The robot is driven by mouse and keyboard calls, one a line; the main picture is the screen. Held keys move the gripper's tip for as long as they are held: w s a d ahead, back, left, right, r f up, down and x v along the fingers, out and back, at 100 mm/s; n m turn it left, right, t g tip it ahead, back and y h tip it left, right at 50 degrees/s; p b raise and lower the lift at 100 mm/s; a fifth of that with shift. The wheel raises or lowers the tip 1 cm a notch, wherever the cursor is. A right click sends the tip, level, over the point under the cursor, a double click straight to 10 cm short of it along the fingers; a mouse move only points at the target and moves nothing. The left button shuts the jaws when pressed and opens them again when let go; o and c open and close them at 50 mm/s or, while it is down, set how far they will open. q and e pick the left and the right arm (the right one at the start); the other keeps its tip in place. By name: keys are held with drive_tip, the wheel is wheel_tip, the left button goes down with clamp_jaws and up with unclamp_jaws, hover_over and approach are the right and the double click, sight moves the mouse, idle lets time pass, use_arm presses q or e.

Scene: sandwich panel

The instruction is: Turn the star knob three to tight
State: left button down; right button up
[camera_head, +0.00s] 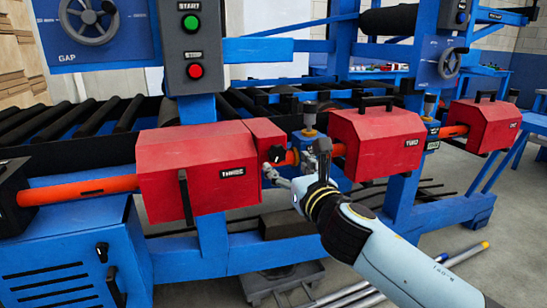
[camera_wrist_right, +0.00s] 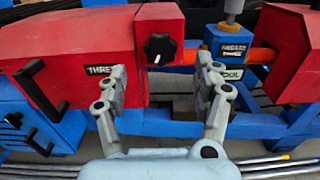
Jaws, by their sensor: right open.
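The star knob (camera_head: 276,154) is black and sits on the narrow red end block beside the red box labelled THREE (camera_head: 180,165). In the right wrist view the knob (camera_wrist_right: 160,46) shows a short white mark pointing down. My right gripper (camera_head: 295,165) is open in front of the red block. In the right wrist view its fingers (camera_wrist_right: 162,75) are spread wide, with the knob showing between and slightly above the fingertips. I see no contact with the knob. The left gripper is not in view.
An orange pipe (camera_head: 82,188) runs through the red boxes. A box labelled TWO (camera_head: 375,140) stands to the right. Box THREE has a black front handle (camera_head: 186,195). A blue valve block with a label (camera_wrist_right: 229,45) stands right of the knob. Green and red buttons (camera_head: 193,45) are above.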

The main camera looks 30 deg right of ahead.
sight(278, 156)
drive_tip(key=x, duration=0.4)
drive_tip(key=shift+w, duration=0.3)
drive_tip(key=shift+w+d, duration=0.2)
drive_tip(key=shift+w, duration=0.4)
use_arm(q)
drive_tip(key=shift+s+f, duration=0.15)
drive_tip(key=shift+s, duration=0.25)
use_arm(e)
drive_tip(key=c, duration=1.2)
